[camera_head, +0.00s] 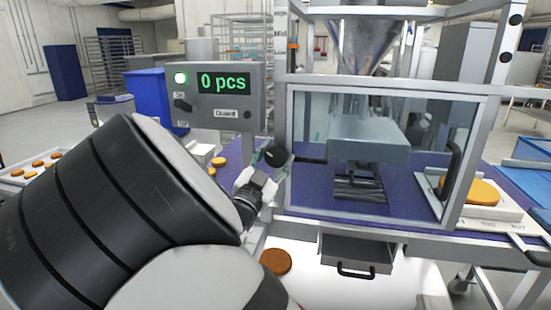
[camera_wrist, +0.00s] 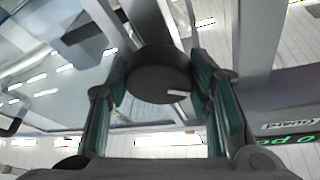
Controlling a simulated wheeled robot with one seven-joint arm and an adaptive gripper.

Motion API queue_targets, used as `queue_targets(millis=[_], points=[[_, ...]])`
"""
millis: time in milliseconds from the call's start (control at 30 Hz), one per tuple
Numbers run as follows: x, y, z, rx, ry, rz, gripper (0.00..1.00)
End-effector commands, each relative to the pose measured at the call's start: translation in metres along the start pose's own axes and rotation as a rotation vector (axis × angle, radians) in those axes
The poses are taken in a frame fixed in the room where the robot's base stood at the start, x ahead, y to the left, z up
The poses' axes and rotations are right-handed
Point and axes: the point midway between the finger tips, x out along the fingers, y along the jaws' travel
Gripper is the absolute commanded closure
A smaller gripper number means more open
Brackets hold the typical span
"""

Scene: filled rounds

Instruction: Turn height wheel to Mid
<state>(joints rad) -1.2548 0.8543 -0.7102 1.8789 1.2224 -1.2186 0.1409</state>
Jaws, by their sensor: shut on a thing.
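The height wheel (camera_wrist: 160,75) is a dark round knob with a short pale mark on its face. In the wrist view it sits between the green-padded fingers of my gripper (camera_wrist: 165,100), which is shut on it. In the head view the wheel (camera_head: 275,155) shows at the left post of the machine, with my gripper (camera_head: 268,162) around it. Where the height pointer stands cannot be told.
A control box (camera_head: 228,92) left of the post shows "0 pcs" and a lit lamp. A clear guard (camera_head: 300,120) with a black handle covers the filling head (camera_head: 368,140). A brown round (camera_head: 275,261) lies in front, beside a drawer (camera_head: 357,254). Orange rounds lie on both sides.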

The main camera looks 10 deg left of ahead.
Motion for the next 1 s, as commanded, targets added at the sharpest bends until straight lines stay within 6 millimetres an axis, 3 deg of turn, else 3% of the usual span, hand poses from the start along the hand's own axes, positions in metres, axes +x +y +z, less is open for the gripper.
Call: queue_targets(millis=[1000], points=[[0.0008,0.0005,-0.0007,0.825,-0.056,0.333,0.81]])
